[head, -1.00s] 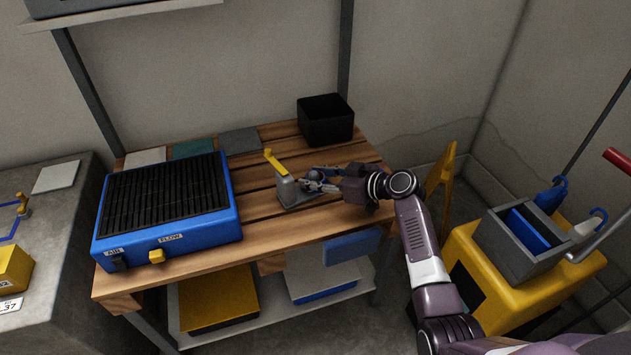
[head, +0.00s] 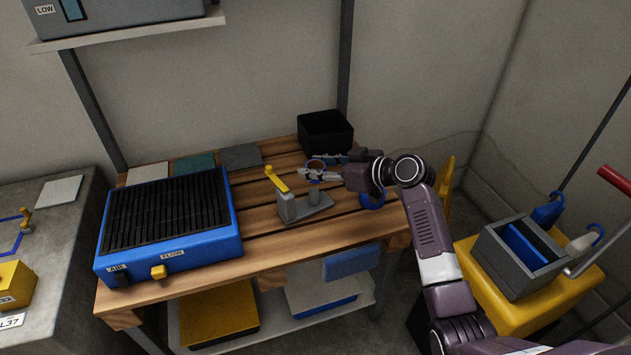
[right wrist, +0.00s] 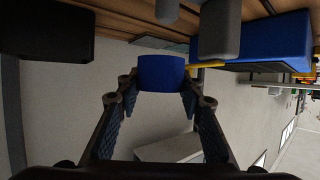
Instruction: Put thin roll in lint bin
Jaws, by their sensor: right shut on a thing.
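The lint bin, a black open-topped box (head: 326,142), stands at the back right of the wooden bench. My right gripper (head: 318,174) is just in front of the bin, beyond the grey stand. It is shut on the thin roll, a small blue ring (right wrist: 161,73), which sits between the fingertips in the right wrist view. In the head view the roll (head: 316,163) is partly hidden by the fingers, and its hollow middle looks brown. The roll is outside the bin. My left gripper is not in view.
A grey stand with a yellow lever (head: 277,180) is on the bench, in front of my gripper. A blue ring (head: 372,201) lies near the right edge, partly under my arm. A blue slatted unit (head: 172,246) fills the left side. Flat pads (head: 240,157) lie at the back.

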